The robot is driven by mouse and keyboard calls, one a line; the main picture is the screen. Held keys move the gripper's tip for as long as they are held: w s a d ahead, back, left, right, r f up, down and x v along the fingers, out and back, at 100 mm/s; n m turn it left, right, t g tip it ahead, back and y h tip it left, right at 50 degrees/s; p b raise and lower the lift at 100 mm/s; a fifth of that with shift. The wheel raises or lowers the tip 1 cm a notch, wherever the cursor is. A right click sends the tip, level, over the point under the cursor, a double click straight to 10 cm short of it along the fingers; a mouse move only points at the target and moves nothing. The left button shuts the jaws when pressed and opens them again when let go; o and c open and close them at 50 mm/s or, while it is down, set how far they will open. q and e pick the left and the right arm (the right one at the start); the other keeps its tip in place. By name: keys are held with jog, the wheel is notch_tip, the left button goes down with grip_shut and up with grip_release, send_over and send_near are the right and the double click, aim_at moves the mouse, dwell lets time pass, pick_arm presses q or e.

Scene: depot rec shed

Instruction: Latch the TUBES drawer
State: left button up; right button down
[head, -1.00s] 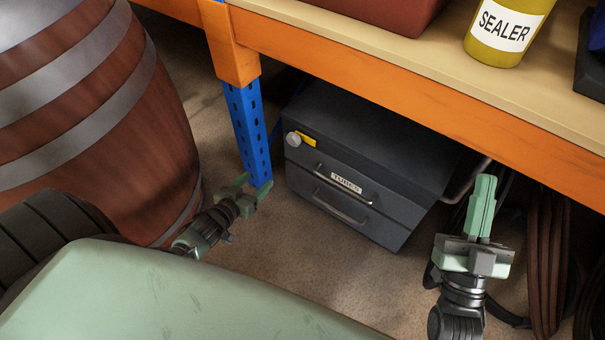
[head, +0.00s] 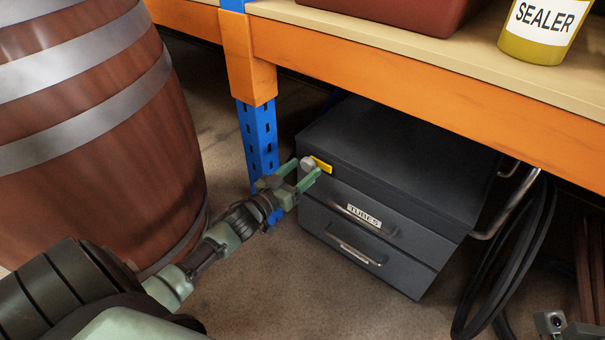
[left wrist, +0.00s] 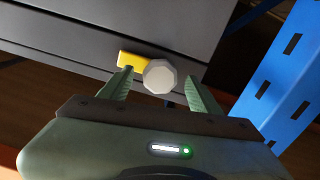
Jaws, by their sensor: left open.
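The TUBES drawer (head: 318,194) is the upper drawer of a dark grey cabinet under the bench, with a white label and a bar handle. Its front looks about flush with the cabinet. At its upper left corner is a latch with a yellow plate (head: 321,165) and a pale round knob (head: 307,163). My left gripper (head: 298,178) is open at the knob. In the left wrist view, the knob (left wrist: 160,76) sits between the open fingertips, with the yellow plate (left wrist: 134,61) to its left. Only a bit of my right gripper (head: 552,324) shows at the lower right; its fingers are out of sight.
A blue bench post (head: 258,135) stands just left of the cabinet, close to my left gripper. A wooden barrel (head: 100,130) is at the left. The orange bench edge (head: 420,85) overhangs the cabinet. Dark looped hoses (head: 495,275) hang at the right.

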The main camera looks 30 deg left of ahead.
pick_arm(q)
jog(key=shift+w, duration=0.2)
jog(key=c, duration=1.4)
jog(key=shift+o, duration=0.2)
